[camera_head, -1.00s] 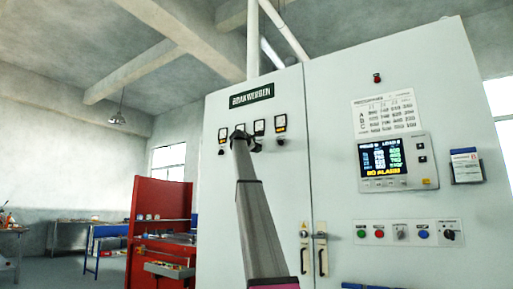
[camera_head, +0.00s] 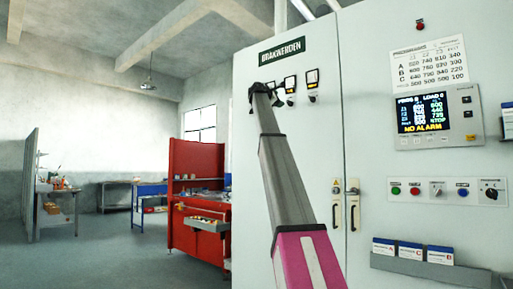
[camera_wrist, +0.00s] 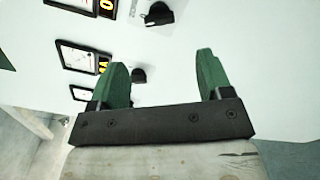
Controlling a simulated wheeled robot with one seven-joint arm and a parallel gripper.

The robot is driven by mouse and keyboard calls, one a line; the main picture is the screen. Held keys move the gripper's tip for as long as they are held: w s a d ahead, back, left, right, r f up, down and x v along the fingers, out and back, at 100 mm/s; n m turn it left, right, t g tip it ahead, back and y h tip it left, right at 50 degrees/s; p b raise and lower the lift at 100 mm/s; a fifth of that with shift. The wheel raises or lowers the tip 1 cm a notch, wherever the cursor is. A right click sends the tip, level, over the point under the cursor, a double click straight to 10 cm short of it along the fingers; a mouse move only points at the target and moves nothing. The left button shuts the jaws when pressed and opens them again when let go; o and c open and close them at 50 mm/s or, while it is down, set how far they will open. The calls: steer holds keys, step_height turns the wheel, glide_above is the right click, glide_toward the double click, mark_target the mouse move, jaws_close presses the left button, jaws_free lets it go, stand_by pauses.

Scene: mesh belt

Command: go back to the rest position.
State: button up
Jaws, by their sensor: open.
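My gripper (camera_wrist: 163,80) shows in the wrist view with its two green fingers spread apart and nothing between them. It is in front of the pale cabinet (camera_wrist: 260,60), near a row of gauges (camera_wrist: 82,57) and black knobs (camera_wrist: 160,13). In the head view my arm reaches up across the cabinet (camera_head: 370,130), and its dark end (camera_head: 264,90) overlaps the gauge row below the name plate (camera_head: 283,51). The fingers are hard to make out there. I cannot tell whether the gripper touches the panel.
A control screen (camera_head: 423,112), a row of buttons (camera_head: 429,190) and a holder with small cards (camera_head: 412,262) are on the cabinet's right part. A red workstation (camera_head: 195,175) and a bench (camera_head: 55,200) stand left. Grey floor (camera_head: 120,255) there is open.

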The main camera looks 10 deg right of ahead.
steer(key=w+a+f+m+g+y, duration=0.1)
steer(key=a+f+m+y, duration=0.15)
steer(key=f, duration=2.45)
steer(key=a+f+m+g+y, duration=0.1)
steer(key=a+f+y, duration=0.25)
steer(key=f, duration=2.35)
steer(key=s+a+f+m+g+y, duration=0.15)
steer(key=s+f, duration=0.25)
steer(key=f, duration=0.6)
steer(key=s+a+f+m+g+y, duration=0.15)
steer(key=s+f, duration=0.25)
steer(key=f, duration=0.6)
steer(key=s+a+f, duration=0.2)
steer(key=s+f, duration=0.2)
steer(key=f, duration=0.5)
steer(key=s+a+f+m+g+y, duration=0.1)
steer(key=s+a+f+m+g, duration=0.1)
steer(key=s+f, duration=0.8)
steer(key=s+a+f+m+g+y, duration=0.2)
steer(key=s+a+f+m, duration=0.1)
steer(key=s+f, duration=0.7)
steer(key=s+a+f+m+g+y, duration=0.2)
steer(key=s+a+f, duration=0.2)
steer(key=s+f, duration=0.7)
steer(key=s, duration=0.4)
steer(key=shift+s+a, duration=0.35)
steer(key=shift+s, duration=0.05)
